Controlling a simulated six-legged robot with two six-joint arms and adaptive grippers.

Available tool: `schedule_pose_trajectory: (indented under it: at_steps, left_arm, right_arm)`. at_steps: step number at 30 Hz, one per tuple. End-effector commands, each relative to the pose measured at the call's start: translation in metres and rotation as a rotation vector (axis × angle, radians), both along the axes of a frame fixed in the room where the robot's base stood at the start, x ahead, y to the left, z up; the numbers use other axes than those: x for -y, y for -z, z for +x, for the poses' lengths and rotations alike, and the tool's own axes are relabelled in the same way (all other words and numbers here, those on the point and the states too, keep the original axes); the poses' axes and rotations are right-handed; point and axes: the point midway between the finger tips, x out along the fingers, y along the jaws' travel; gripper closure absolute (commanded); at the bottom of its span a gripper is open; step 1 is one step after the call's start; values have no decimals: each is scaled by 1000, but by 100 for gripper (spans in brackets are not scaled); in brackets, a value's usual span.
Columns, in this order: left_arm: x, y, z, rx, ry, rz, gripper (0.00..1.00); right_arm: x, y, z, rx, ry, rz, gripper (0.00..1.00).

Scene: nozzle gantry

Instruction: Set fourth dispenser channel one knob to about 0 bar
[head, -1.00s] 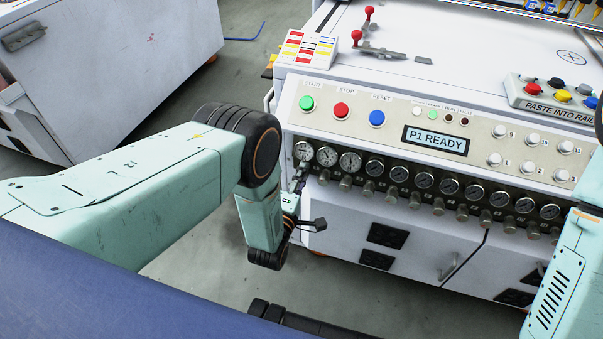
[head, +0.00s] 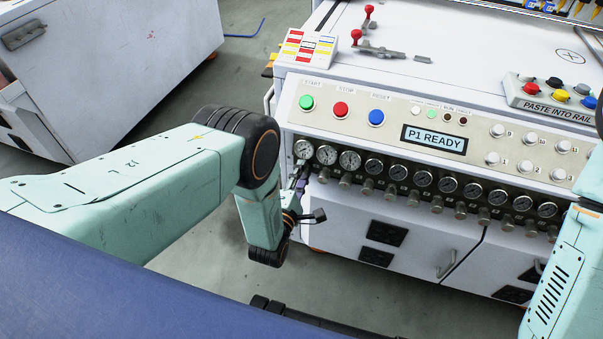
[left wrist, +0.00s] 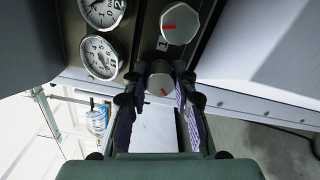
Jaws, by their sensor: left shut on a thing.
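A row of round gauges runs along the front panel, with the leftmost gauge (head: 303,149) just above my left gripper (head: 300,180). A row of small grey knobs (head: 323,175) sits below the gauges. My right gripper is out of view.
Start, stop and reset buttons (head: 341,110) and a display reading "P1 READY" (head: 434,139) sit above the gauges. White cabinet doors (head: 420,245) lie below the knobs. Grey floor (head: 200,255) is open at the left.

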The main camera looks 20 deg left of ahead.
Motion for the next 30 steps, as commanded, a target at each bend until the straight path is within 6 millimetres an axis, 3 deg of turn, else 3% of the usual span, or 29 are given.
schedule_pose_trajectory:
  at_steps: [3,4,7,19,30]
  left_arm:
    - [1,1,-1,-4,2,-1,100]
    - [1,1,-1,-4,2,-1,72]
    - [1,1,-1,-4,2,0,63]
    - [0,1,-7,-3,1,1,63]
    - [-2,1,-78,-6,1,0,63]
  right_arm:
    - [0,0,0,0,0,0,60]
    - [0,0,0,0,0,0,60]
    - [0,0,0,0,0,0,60]
    - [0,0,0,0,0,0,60]
    - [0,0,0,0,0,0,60]
